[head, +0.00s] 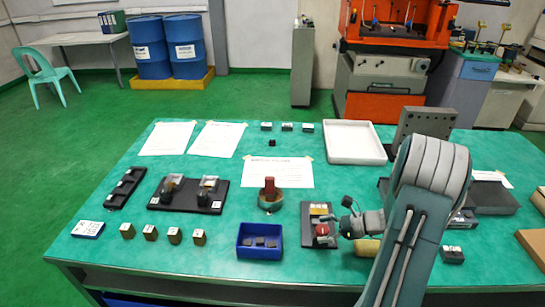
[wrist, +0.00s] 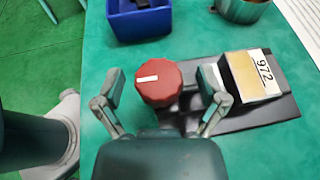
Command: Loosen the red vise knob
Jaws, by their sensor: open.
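The red vise knob (wrist: 158,83) has a white stripe on its top and sits on the end of a small vise with a black base (wrist: 265,116). In the wrist view my gripper (wrist: 160,88) is open, with one finger on each side of the knob and visible gaps to it. A brass-coloured block labelled 972 (wrist: 242,76) is in the vise beside the knob. In the head view the knob (head: 322,230) shows at the tip of my gripper (head: 336,226), near the table's front edge.
A blue bin (head: 259,252) with dark pieces stands left of the vise. A round pot with a red-topped object (head: 270,201) is behind the bin. Several brass blocks (head: 150,232) stand farther left. A white tray (head: 355,158) is at the back.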

